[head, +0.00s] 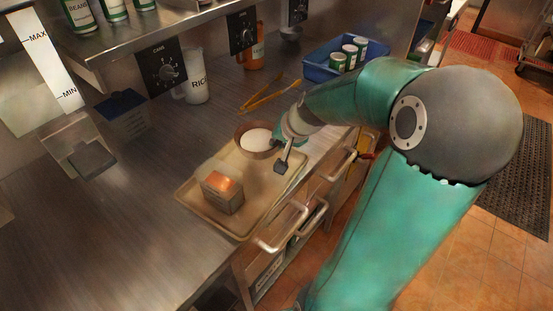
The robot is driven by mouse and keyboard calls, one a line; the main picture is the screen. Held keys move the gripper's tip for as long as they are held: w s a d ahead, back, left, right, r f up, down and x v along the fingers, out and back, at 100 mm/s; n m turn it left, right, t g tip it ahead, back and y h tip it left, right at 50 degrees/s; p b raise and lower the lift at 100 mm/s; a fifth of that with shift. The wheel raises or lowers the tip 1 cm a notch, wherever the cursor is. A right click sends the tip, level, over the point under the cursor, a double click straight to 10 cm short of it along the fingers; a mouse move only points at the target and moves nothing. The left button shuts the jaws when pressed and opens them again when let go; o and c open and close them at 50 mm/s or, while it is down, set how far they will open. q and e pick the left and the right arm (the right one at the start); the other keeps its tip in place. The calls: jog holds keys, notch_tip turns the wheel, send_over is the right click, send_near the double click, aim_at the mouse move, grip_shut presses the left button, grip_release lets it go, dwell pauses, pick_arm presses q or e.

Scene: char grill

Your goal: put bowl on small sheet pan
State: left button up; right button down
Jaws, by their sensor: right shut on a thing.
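A brown bowl (244,133) with a white inside or filling is at the far end of the small tan sheet pan (238,233) on the steel counter. My right gripper (280,155) is at the bowl's right side, shut on its rim, with one dark finger pad showing outside the bowl. The bowl looks upright and overlaps the pan's far part; I cannot tell whether it rests on the pan or hangs just above it. A box with an orange top (222,192) stands on the near part of the pan. My left gripper is not in view.
Orange-handled tongs (268,97) lie behind the bowl. A white RICE jug (196,84) and a blue bin (325,66) with several cans stand toward the back. Drawer handles (283,230) stick out at the counter's front edge. The counter left of the pan is clear.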

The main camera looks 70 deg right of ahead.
notch_tip(320, 180, down, 5)
jog(key=shift+f+b, duration=0.1)
jog(key=shift+b, duration=1)
jog(key=c, duration=1.8)
grip_release()
jog(key=o, duration=0.5)
jog(key=shift+s+a+r, duration=0.1)
jog(key=shift+s+r, duration=0.05)
jog(key=shift+r, duration=0.2)
jog(key=shift+p+v, duration=0.5)
jog(key=shift+v, duration=5.15)
